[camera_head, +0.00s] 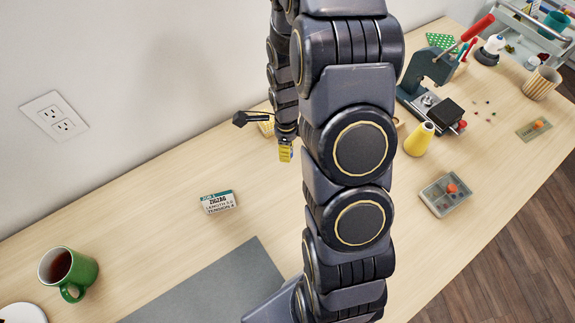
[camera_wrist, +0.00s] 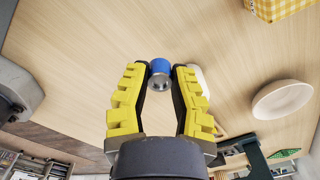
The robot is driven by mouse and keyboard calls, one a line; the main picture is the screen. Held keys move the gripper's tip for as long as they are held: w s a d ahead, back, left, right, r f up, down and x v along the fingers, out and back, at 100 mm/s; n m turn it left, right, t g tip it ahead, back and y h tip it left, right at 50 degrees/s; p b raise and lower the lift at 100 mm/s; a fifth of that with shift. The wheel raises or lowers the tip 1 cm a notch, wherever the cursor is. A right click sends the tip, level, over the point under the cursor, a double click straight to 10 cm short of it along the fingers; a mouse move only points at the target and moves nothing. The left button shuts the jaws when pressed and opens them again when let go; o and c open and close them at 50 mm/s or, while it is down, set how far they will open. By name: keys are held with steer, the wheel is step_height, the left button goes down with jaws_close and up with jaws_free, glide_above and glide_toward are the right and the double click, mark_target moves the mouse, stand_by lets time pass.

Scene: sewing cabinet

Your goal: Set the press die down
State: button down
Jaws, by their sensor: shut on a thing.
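The press die (camera_wrist: 159,73) is a small cylinder with a blue body and a silver metal end. In the wrist view it sits between the tips of my gripper's yellow fingers (camera_wrist: 163,72), which are shut on it. In the head view my gripper (camera_head: 285,153) points down over the far part of the table, left of the hand press (camera_head: 425,78). My arm covers the middle of that view, and the die is barely visible there. I cannot tell how far the die is from the tabletop.
A white bowl (camera_wrist: 283,99) and a yellow checked box (camera_wrist: 278,8) lie near in the wrist view. Bare wood lies around the card.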

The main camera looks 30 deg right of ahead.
mark_target(287, 170)
steer(key=shift+f, duration=3.45)
steer(key=shift+f, duration=0.1)
steer(key=c, duration=1)
jaws_free()
steer(key=shift+c, duration=0.2)
step_height(287, 170, up, 12)
steer(key=shift+a+r, duration=0.1)
steer(key=shift+r, duration=0.05)
steer(key=s+a+r+n, duration=0.6)
steer(key=s+r+n, duration=0.2)
steer(key=n, duration=0.5)
steer(key=s+a+r+n+g, duration=0.1)
steer(key=s+a+r+n, duration=0.6)
steer(key=s+r+n, duration=0.2)
steer(key=s+n, duration=0.2)
steer(key=n, duration=0.2)
steer(key=shift+r+n+g, duration=0.3)
steer(key=shift+n, duration=0.1)
